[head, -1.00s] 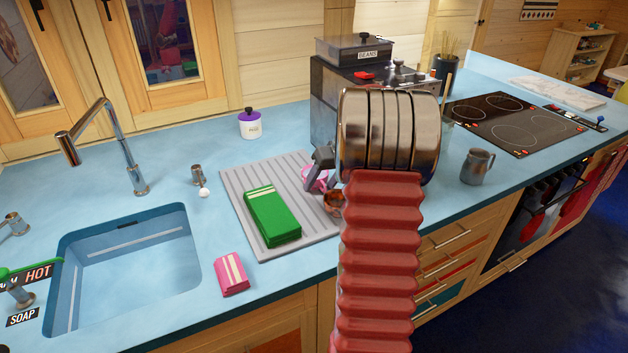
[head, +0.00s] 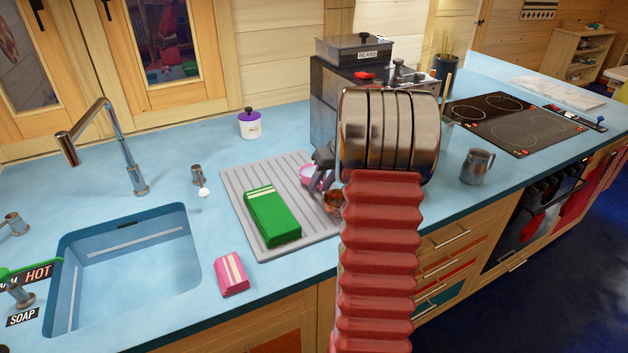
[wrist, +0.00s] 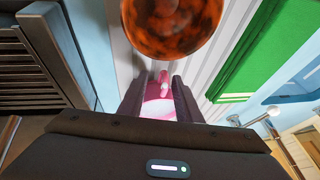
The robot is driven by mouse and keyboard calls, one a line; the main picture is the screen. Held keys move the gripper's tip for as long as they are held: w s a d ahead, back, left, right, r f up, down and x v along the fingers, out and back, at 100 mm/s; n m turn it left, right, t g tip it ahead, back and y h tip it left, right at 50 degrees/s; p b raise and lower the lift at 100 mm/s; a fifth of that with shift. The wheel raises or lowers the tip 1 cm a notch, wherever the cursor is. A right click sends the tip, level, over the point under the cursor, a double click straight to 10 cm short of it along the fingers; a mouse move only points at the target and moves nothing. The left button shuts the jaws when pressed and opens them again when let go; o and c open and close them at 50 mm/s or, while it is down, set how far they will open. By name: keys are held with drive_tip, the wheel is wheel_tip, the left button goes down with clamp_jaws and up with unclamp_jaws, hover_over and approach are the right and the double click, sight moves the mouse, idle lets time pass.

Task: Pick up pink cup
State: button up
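The pink cup (head: 309,174) sits on the grey ribbed drainboard (head: 236,193), partly hidden by my gripper. In the wrist view the pink cup (wrist: 159,108) shows between my two dark fingers, with its pink handle pointing toward the fingertips. My gripper (wrist: 161,78) is open, its fingers apart on either side of the cup. In the head view my gripper (head: 322,167) is at the cup, mostly behind my arm's wrist. I cannot tell whether either finger touches the cup.
A brown-orange speckled bowl (wrist: 172,22) is close beyond my fingertips. A folded green cloth (head: 271,215) lies left of the cup. A coffee machine (head: 325,95) stands behind. A pink folded cloth (head: 231,274) and the sink (head: 130,262) are at left.

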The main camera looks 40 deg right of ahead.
clamp_jaws()
idle(0.3)
idle(0.4)
